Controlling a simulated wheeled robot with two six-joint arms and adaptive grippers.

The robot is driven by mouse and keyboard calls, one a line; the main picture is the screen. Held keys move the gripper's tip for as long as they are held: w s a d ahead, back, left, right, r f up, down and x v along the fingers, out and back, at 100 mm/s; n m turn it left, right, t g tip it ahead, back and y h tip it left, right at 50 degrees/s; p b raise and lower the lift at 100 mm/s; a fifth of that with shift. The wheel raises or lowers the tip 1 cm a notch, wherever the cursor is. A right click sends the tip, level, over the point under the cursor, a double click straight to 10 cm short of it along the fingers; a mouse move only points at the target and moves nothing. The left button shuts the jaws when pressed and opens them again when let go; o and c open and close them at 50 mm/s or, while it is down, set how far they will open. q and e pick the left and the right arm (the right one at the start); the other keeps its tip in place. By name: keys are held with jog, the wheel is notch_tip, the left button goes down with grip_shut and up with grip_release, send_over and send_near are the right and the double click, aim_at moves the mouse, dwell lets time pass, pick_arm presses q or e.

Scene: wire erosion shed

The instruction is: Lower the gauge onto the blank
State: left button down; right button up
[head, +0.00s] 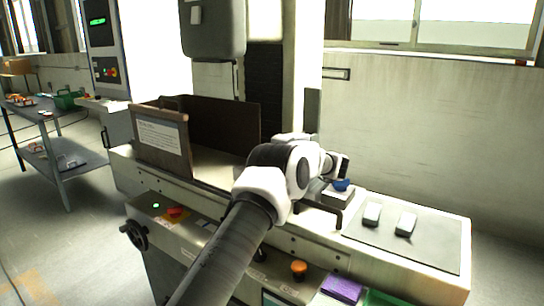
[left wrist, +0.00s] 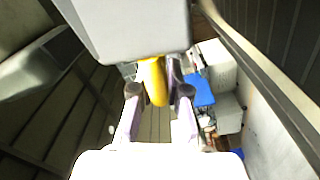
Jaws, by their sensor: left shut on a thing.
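My left gripper (left wrist: 158,95) shows in the left wrist view with its two fingers shut on a yellow piece, which I take for the gauge (left wrist: 154,84). Part of the gauge is hidden behind a large grey body (left wrist: 125,28) at the top of that view. In the head view my left arm reaches over the machine bed, and its wrist hides the fingers and the gauge. I cannot pick out the blank for certain in either view, nor tell whether the gauge touches anything. My right gripper is in neither view.
A blue-topped item (head: 343,185) stands on the bed beside my wrist, near a dark bar handle (head: 322,208). Two small blocks, one left (head: 372,214) and one right (head: 405,223), lie on a grey mat (head: 440,243). A brown-walled enclosure (head: 232,122) stands left of my wrist.

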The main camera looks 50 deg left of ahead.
pick_arm(q)
jog(key=f+b, duration=0.1)
jog(key=f, duration=0.1)
jog(key=f+b, duration=0.1)
jog(key=shift+s+f, duration=0.2)
jog(key=shift+f, duration=0.35)
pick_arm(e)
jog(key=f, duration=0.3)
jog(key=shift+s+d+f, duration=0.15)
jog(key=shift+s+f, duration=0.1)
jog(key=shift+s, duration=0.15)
pick_arm(q)
jog(key=shift+s+f, duration=0.1)
jog(key=shift+f, duration=0.05)
jog(key=c, duration=1.2)
grip_release()
jog(key=shift+a, duration=0.1)
